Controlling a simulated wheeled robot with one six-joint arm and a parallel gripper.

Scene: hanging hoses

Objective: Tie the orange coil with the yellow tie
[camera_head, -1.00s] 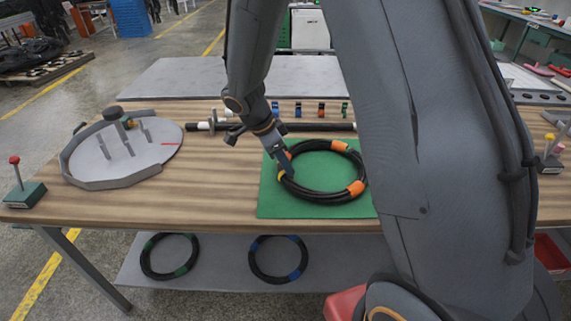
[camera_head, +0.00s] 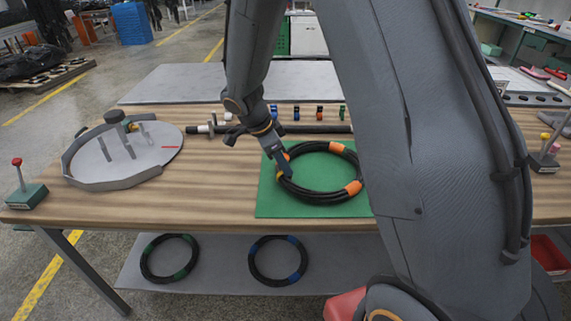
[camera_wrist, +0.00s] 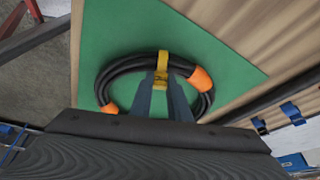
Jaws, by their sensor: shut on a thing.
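The orange coil (camera_head: 323,196) is a black hose ring with orange bands, lying flat on a green mat (camera_head: 270,208) on the table. It also shows in the wrist view (camera_wrist: 126,68). The yellow tie (camera_wrist: 162,62) stands across the coil's bundle in the wrist view. A small bit of yellow shows by the fingertips in the head view (camera_head: 280,173). My gripper (camera_head: 284,170) reaches down at the coil's left side. In the wrist view its fingers (camera_wrist: 166,88) are shut on the yellow tie at the coil. Whether the tie closes fully around the hose is hidden.
A dark rod (camera_head: 315,129) and several small coloured ties (camera_head: 297,112) lie behind the mat. Green-banded (camera_head: 169,258) and blue-banded (camera_head: 278,260) coils lie on the lower shelf.

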